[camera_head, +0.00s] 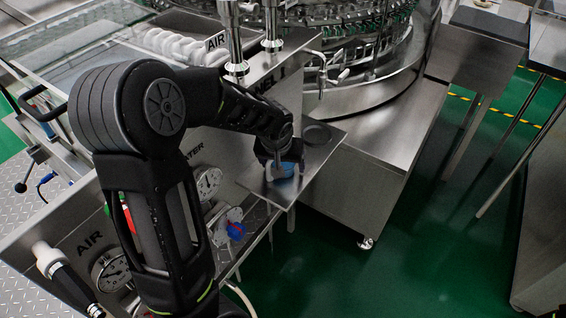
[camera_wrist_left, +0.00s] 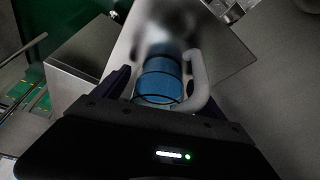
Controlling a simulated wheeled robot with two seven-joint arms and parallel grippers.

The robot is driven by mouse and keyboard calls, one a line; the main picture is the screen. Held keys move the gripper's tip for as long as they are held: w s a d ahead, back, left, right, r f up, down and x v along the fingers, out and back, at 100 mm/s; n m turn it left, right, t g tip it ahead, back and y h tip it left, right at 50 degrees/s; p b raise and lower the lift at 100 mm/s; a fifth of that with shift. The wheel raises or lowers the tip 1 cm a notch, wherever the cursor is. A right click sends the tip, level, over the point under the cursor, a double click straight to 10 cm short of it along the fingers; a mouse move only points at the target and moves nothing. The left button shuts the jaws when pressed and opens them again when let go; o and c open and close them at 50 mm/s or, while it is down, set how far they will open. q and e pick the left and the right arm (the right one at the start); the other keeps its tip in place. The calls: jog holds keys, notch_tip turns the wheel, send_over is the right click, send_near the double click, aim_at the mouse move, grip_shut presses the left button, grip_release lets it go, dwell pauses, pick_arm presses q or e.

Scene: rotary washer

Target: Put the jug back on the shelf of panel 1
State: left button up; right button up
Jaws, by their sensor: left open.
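The jug (camera_head: 286,170) is blue and mostly hidden under my left gripper (camera_head: 281,163) in the head view. The left wrist view shows its blue body (camera_wrist_left: 160,80) with dark rings and a pale handle (camera_wrist_left: 197,80) on the right. The jug appears to be on the small steel shelf (camera_head: 322,152) that juts out from the panel; contact under it is hidden. My left gripper is open, with its fingers at the jug's sides. My right gripper is not in view.
The steel panel (camera_head: 230,155) carries gauges, a blue-red valve (camera_head: 235,230) and hoses. The rotary washer (camera_head: 370,95) stands behind.

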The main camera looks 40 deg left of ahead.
pick_arm(q)
jog(key=shift+r, duration=0.25)
jog(key=shift+s+r, duration=0.1)
jog(key=shift+r, duration=0.2)
jog(key=p+v, duration=0.1)
jog(key=v, duration=1)
jog(key=shift+r, duration=0.1)
